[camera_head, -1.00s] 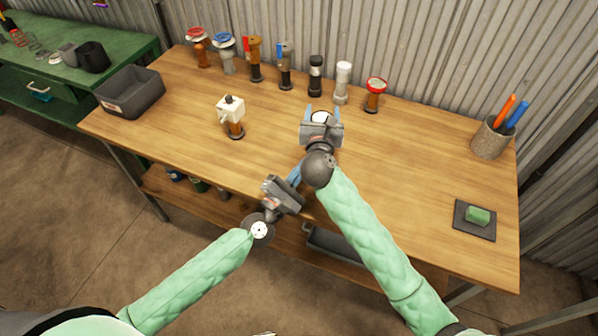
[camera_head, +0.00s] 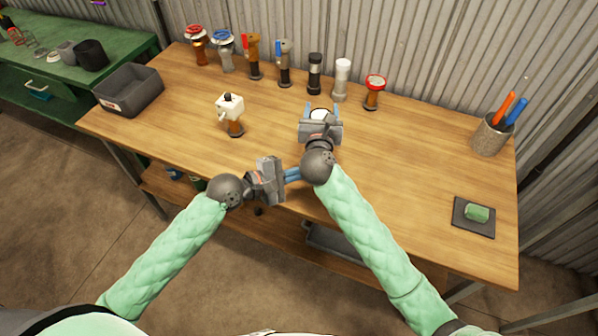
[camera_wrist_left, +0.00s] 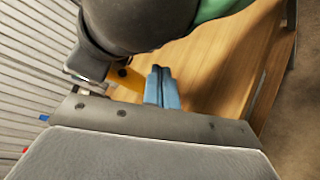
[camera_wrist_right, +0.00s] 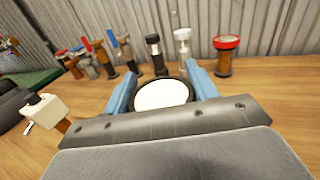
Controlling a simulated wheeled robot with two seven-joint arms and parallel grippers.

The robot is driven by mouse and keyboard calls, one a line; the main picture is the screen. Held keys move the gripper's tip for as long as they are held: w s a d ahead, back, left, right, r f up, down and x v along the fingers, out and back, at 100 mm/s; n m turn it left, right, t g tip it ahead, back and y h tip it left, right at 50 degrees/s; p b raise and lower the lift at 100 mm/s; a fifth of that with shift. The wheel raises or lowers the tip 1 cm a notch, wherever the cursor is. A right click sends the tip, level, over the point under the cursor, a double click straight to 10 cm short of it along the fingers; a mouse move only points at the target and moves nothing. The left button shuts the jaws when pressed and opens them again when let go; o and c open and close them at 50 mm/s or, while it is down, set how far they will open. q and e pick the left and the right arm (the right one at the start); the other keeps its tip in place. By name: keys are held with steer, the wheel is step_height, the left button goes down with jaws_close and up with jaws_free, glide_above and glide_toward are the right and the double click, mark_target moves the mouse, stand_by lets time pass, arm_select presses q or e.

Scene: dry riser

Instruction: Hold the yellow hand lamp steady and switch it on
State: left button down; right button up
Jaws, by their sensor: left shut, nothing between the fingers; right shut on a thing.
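The hand lamp (camera_head: 319,114) stands at the middle of the bench, its round white face up and dark-rimmed in the right wrist view (camera_wrist_right: 162,96). My right gripper (camera_head: 322,108) is shut on it, one blue finger on each side. The left wrist view shows part of the lamp's yellow body (camera_wrist_left: 126,78), largely hidden behind my right wrist. My left gripper (camera_head: 297,174) is shut and empty over the bench's front edge, its fingers pointing right, close to my right wrist. In the left wrist view its fingertips (camera_wrist_left: 160,72) appear just right of the yellow body. No switch can be made out.
A row of valves and lamp-like fittings (camera_head: 314,75) lines the back of the wooden bench (camera_head: 420,170). A white-headed fitting (camera_head: 230,107) stands left of my grippers. A grey bin (camera_head: 130,92), pen cup (camera_head: 490,135) and green block (camera_head: 477,213) sit farther out.

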arm_select(q)
steer(key=w+d, duration=0.2)
steer(key=w, duration=0.6)
steer(key=shift+w, duration=0.25)
steer(key=shift+w, duration=0.2)
stand_by(1.9)
steer(key=shift+w, duration=0.2)
steer(key=shift+w+d, duration=0.1)
steer(key=shift+w, duration=0.15)
stand_by(0.6)
steer(key=shift+s, duration=0.7)
steer(key=shift+s+a, duration=0.1)
steer(key=shift+a, duration=0.1)
steer(key=shift+s+a, duration=0.2)
steer(key=shift+s, duration=0.75)
steer(key=shift+s+a, duration=0.25)
steer(key=shift+s, duration=0.65)
steer(key=shift+s+a, duration=0.2)
steer(key=shift+s, duration=0.75)
